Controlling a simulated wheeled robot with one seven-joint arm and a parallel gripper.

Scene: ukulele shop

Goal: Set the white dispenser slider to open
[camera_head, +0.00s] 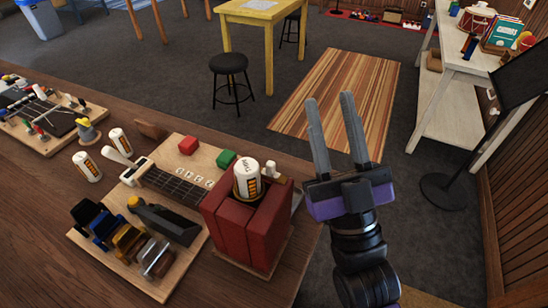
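A red block-like dispenser (240,225) stands on a wooden base near the right edge of the dark wooden counter. A white labelled cylinder (246,182) stands upright in its top. A small white knob (270,169) shows just right of the cylinder; it may be the slider, but its position, open or closed, cannot be told. My gripper (330,98) is to the right of the dispenser, past the counter's edge in the picture. Its two grey fingers point up and stand apart, with nothing between them. It does not appear to touch the dispenser.
White cylinders (87,166) stand further left. A yellow table (258,9) and black stool (228,63) are behind.

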